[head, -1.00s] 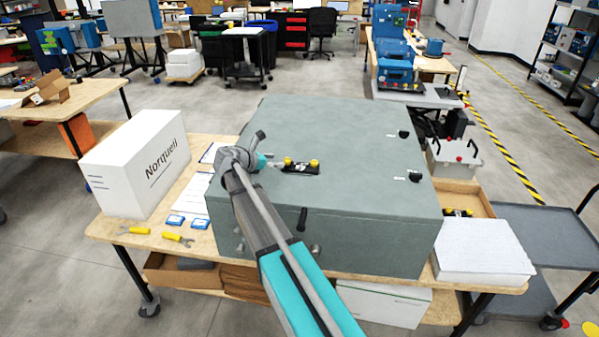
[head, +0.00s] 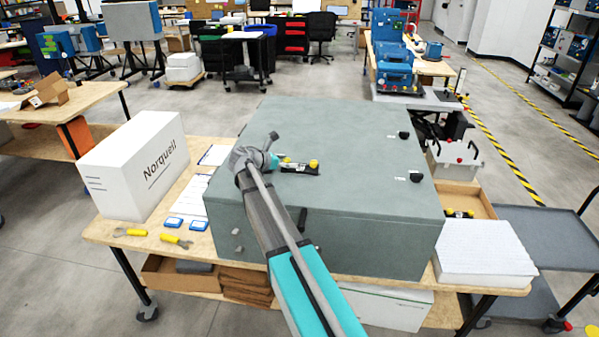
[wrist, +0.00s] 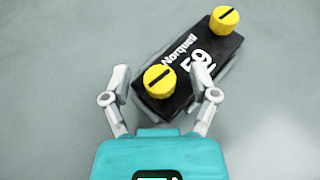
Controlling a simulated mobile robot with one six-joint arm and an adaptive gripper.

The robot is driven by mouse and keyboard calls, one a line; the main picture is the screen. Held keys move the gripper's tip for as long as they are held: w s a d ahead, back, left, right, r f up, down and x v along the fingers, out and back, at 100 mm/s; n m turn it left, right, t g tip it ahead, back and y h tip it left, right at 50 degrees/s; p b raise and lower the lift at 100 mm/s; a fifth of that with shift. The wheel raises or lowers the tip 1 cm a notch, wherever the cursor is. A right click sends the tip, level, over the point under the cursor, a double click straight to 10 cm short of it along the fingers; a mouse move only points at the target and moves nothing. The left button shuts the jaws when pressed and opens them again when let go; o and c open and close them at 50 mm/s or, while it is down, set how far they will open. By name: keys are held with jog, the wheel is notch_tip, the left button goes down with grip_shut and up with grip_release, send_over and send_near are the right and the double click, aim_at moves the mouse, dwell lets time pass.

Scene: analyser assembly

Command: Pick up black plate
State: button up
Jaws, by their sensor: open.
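The black plate (head: 301,169) lies on top of the large grey cabinet (head: 340,130), a yellow knob at each end. In the wrist view the plate (wrist: 186,75) lies slanted, with white "Norquell" lettering and a number partly turned from view. Its near left knob (wrist: 159,79) is close in front of my gripper (wrist: 163,88). My gripper's two fingers are apart, with the left finger near the plate's left end and the right finger by its lower edge.
A white Norquell box (head: 137,165) stands left of the cabinet on the wooden table. Yellow tools (head: 176,241) and blue-and-white cards (head: 173,222) lie near the front edge. A white stack (head: 485,250) sits at right. The cabinet top around the plate is largely clear.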

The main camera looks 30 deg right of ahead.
jog(key=shift+d, duration=0.1)
dwell(0.5)
grip_shut()
